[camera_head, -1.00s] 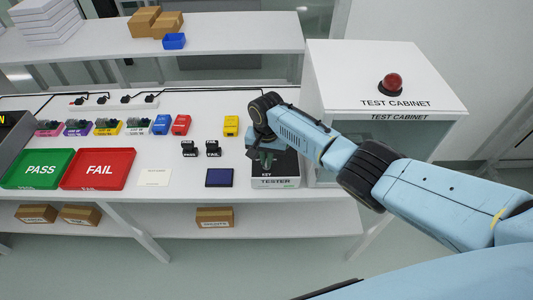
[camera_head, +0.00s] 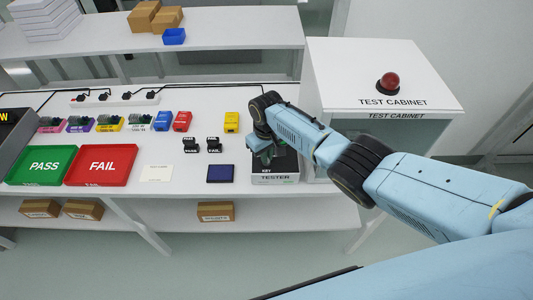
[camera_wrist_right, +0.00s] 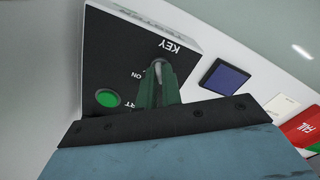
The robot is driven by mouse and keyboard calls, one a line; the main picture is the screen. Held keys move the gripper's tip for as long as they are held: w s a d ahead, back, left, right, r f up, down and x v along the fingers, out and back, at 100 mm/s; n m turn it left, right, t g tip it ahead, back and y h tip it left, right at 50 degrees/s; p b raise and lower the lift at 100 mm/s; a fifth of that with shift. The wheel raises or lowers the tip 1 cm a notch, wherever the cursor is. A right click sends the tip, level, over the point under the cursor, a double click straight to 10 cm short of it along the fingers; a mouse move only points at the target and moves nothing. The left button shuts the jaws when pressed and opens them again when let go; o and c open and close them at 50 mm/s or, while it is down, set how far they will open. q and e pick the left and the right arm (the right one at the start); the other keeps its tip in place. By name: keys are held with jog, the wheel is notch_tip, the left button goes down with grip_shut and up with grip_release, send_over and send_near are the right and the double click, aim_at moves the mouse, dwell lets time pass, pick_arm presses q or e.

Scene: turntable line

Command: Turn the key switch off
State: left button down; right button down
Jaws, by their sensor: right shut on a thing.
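The black-topped tester box (camera_head: 288,168), marked KEY and TESTER, stands on the bench left of the test cabinet. In the right wrist view its black top (camera_wrist_right: 112,55) shows the KEY and ON labels and a round green button (camera_wrist_right: 108,98). My right gripper (camera_head: 266,155) reaches down onto the box. In the right wrist view its green fingers (camera_wrist_right: 158,84) are shut on the small grey key (camera_wrist_right: 158,66), beside the ON mark. The fingers hide most of the key, so I cannot tell its exact angle. My left gripper is not in view.
The white test cabinet (camera_head: 340,75) with a red dome lamp (camera_head: 389,83) stands close right of the tester. A dark blue pad (camera_head: 220,173), PASS tray (camera_head: 42,165), FAIL tray (camera_head: 101,164) and several small coloured blocks lie to the left. The bench front is clear.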

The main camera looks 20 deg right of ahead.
jog(key=shift+n, duration=0.7)
jog(key=c, duration=1.6)
grip_release()
jog(key=shift+o, duration=0.2)
jog(key=shift+r, duration=0.1)
notch_tip(320, 180, up, 13)
jog(key=p, duration=0.2)
jog(key=shift+r, duration=0.1)
